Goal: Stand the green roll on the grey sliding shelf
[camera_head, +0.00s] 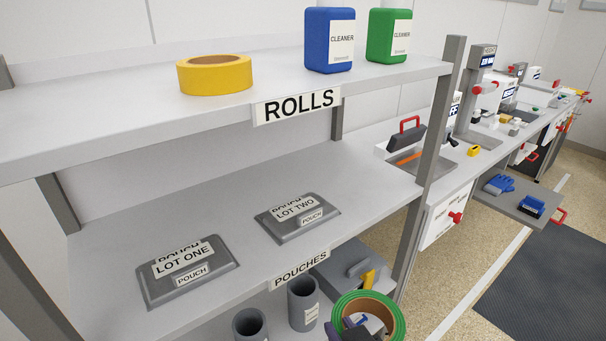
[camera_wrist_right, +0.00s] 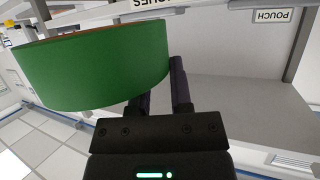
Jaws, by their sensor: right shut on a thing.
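The green roll (camera_head: 397,318) is a wide ring of green tape with a brown core, at the bottom of the head view in front of the lower shelves. My right gripper (camera_head: 352,329) is shut on the roll's rim and holds it off any surface. In the right wrist view the green roll (camera_wrist_right: 90,72) fills the upper left, beside the dark fingers of my right gripper (camera_wrist_right: 162,88). A grey pulled-out shelf (camera_head: 508,204) with a red handle stands at the right, well apart from the roll. My left gripper is out of view.
Blue gloves (camera_head: 498,184) and a blue block (camera_head: 531,205) occupy the grey shelf. The rack's post (camera_head: 433,140) stands between the roll and the bench. A yellow roll (camera_head: 214,75) and cleaner bottles are on the top shelf.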

